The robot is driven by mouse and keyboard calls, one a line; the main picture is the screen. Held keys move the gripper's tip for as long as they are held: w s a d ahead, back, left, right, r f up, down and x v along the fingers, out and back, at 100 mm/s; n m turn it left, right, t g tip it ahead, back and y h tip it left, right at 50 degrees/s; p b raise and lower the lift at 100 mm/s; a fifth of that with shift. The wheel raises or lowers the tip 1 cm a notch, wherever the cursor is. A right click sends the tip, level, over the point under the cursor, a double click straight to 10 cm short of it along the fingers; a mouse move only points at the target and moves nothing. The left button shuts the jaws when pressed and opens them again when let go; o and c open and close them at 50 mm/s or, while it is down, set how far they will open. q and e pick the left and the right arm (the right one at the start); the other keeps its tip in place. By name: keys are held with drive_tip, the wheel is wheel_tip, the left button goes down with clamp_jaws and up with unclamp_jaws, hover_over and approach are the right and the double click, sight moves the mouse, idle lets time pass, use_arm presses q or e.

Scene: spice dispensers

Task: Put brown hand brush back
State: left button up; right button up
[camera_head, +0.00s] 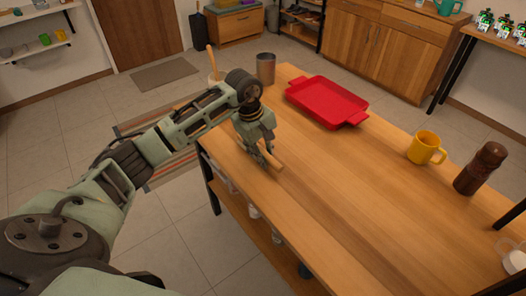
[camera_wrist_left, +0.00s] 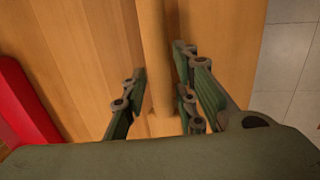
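The brown hand brush (camera_wrist_left: 153,50) shows as a light wooden handle on the wooden table. In the head view its handle (camera_head: 273,162) lies near the table's left edge, partly behind my left gripper (camera_head: 264,154). The bristle part cannot be made out. My right gripper is not in view.
On the table (camera_head: 340,200) stand a red tray (camera_head: 327,101), a metal cup (camera_head: 265,68), a yellow mug (camera_head: 426,148) and a dark brown mill (camera_head: 481,168). A pot with a wooden utensil (camera_head: 211,61) is behind my left arm. The middle of the tabletop is clear.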

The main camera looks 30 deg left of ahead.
use_arm(q)
drive_tip(key=shift+o, duration=0.7)
drive_tip(key=shift+r, duration=0.1)
drive_tip(key=shift+r, duration=0.25)
wheel_tip(320, 180, up, 11)
drive_tip(key=s+a+b, duration=0.1)
drive_tip(key=s, duration=0.1)
drive_tip(key=shift+a+r, duration=0.2)
drive_tip(key=shift+a, duration=0.05)
